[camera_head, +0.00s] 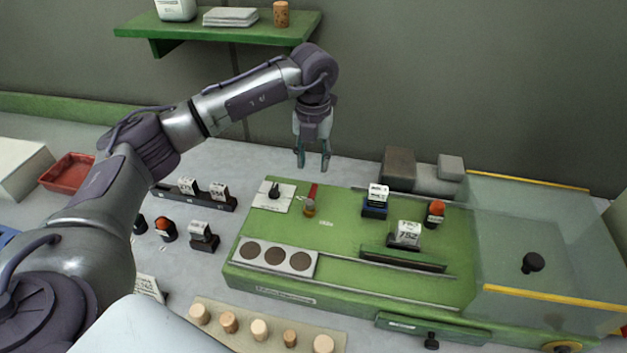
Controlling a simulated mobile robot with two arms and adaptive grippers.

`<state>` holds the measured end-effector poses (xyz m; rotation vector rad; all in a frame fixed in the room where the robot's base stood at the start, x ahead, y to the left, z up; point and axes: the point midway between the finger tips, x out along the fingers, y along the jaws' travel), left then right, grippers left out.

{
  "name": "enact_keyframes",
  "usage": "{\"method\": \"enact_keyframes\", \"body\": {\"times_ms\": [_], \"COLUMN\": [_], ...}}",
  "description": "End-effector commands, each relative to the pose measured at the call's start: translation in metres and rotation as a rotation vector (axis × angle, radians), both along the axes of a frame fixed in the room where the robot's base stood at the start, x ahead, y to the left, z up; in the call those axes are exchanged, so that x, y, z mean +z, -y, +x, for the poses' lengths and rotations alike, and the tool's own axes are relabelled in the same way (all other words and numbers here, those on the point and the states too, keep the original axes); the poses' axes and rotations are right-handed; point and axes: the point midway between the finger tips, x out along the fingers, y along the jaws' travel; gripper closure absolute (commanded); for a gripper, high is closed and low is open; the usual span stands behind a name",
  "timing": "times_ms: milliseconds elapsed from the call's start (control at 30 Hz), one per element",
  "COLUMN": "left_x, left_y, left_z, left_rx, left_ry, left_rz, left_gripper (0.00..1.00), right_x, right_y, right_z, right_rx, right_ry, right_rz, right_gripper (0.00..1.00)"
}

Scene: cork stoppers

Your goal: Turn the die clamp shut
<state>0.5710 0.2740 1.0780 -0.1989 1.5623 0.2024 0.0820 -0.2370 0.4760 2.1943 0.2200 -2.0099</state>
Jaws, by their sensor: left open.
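A green machine bed (340,215) stands on the bench. On its left part is a white plate with a small black knob (273,193), and beside it a red lever (313,191) with a brass-coloured round piece (309,209) at its near end. I cannot tell for certain which of these is the die clamp. A white-topped blue block (375,203) and a black block labelled 752 (406,237) sit farther right. My left gripper (312,166) points down, open and empty, above and behind the red lever, apart from it. My right gripper is out of view.
A clear cover with yellow edges (550,235) encloses the machine's right end. An orange-topped stamp (435,213) stands near it. Grey blocks (399,170) stand behind the bed. A green shelf (220,33) hangs above.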

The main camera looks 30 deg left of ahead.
Motion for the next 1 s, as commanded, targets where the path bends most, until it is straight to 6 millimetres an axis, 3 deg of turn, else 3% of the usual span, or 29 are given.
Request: {"method": "enact_keyframes", "body": {"times_ms": [200, 400, 800, 833, 1000], "left_x": [-0.044, -0.071, -0.081, -0.081, -0.081], "left_y": [0.001, 0.001, 0.001, 0.001, 0.001], "left_z": [-0.001, 0.000, 0.000, 0.000, 0.000], "left_rx": [-0.001, -0.001, -0.002, -0.002, -0.002], "left_ry": [-0.004, -0.001, 0.001, 0.001, 0.001], "left_rz": [-0.001, -0.002, -0.002, -0.002, -0.002], "left_gripper": [0.58, 0.58, 0.58, 0.60, 0.88], "right_x": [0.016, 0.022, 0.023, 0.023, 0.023], "right_y": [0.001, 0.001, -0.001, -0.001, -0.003], "right_z": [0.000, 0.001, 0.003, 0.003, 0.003], "right_rx": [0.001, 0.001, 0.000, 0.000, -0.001], "right_ry": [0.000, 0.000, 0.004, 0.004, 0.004], "right_rz": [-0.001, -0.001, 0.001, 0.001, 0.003], "right_gripper": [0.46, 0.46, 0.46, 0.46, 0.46]}}
